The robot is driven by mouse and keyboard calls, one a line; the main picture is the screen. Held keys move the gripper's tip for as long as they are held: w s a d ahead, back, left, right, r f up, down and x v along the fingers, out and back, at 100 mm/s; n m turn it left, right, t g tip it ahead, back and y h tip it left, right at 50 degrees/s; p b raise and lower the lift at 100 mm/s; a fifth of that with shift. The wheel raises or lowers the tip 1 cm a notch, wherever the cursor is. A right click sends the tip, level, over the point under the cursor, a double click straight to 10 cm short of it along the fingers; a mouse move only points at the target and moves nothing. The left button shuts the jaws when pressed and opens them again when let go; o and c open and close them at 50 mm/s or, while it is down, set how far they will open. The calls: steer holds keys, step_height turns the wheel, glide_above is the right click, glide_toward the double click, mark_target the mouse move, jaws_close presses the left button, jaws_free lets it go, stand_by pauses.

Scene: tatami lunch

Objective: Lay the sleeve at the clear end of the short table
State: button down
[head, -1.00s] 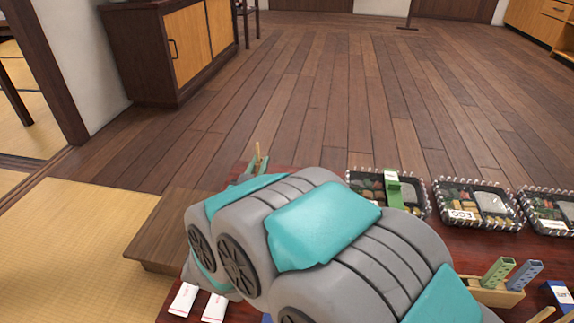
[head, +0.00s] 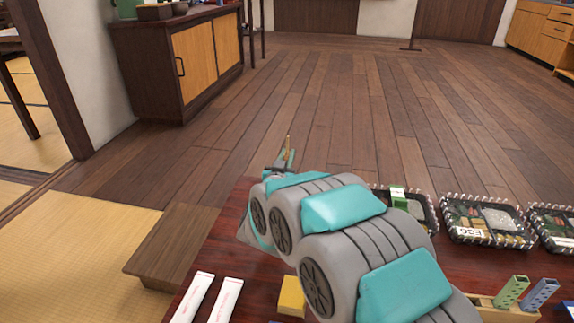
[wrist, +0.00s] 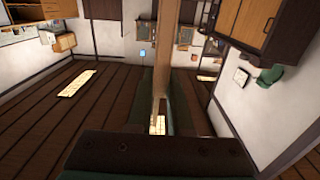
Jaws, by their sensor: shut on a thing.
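My gripper (head: 283,163) is beyond the far edge of the red-brown table, at the end of my outstretched arm. It is shut on a thin tan strip (head: 288,145) that stands upright above the fingers. In the wrist view the strip (wrist: 163,55) runs up between the dark green fingers (wrist: 160,100). I cannot tell whether this strip is the sleeve. Two white packets with red marks, a left one (head: 193,297) and a right one (head: 226,300), lie on the near left of the table (head: 240,215). My arm hides part of the table.
A green-banded box is partly behind my arm. A yellow block (head: 291,296) lies near my arm. A low wooden bench (head: 175,245) adjoins the table's left side.

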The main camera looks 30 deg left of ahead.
steer(key=shift+f, duration=1.25)
steer(key=c, duration=0.8)
jaws_free()
steer(key=shift+f, duration=0.1)
steer(key=shift+c, duration=0.2)
steer(key=v, duration=1.2)
steer(key=shift+p, duration=0.45)
